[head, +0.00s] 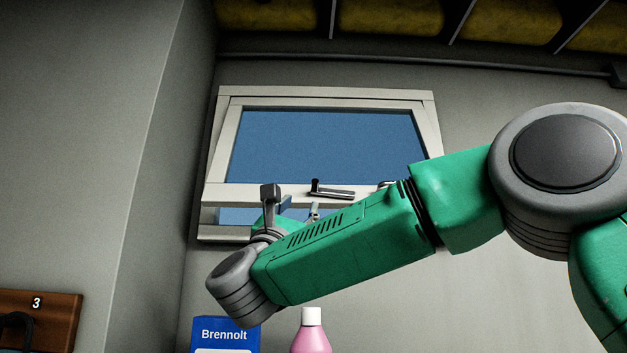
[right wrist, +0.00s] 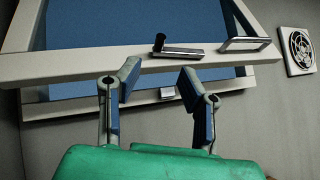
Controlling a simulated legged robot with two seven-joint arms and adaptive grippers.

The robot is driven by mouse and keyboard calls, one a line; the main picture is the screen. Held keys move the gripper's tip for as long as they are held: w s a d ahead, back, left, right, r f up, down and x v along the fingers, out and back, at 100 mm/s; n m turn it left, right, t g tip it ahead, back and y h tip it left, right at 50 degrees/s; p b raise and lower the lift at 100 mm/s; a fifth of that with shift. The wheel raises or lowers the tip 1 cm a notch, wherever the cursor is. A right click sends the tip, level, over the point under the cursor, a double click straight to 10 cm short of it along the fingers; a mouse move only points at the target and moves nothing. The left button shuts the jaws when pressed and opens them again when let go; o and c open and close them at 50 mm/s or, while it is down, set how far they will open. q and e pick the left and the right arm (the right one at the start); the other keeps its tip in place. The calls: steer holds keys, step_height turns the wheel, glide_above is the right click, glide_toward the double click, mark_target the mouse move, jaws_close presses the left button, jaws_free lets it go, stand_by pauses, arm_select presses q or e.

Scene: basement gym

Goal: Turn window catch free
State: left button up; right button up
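The window (head: 320,145) has a white frame and a blue pane. Its catch, a lever with a black pivot (head: 332,192), sits on the sash's lower rail; it also shows in the right wrist view (right wrist: 178,51), lying nearly along the rail. A strip of blue shows between this rail and the frame's bottom bar (right wrist: 60,110). A small metal piece (right wrist: 167,93) sits on that bar. My right gripper (head: 291,203) is below and left of the catch in the head view. In the right wrist view, its fingers (right wrist: 158,82) are apart and empty, below the catch. My left gripper is out of view.
A pull handle (right wrist: 246,43) sits right of the catch. A round fan vent (right wrist: 300,50) is on the wall at right. Below my right arm stand a blue Brennolt box (head: 225,334) and a pink bottle (head: 311,336). A numbered wooden board (head: 58,308) is at lower left.

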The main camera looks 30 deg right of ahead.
mark_target(314, 185)
steer(key=p+x, duration=0.5)
steer(key=x, duration=0.6)
steer(key=shift+d+r, duration=0.1)
steer(key=shift+d, duration=0.1)
steer(key=shift+w, duration=0.1)
jaws_close()
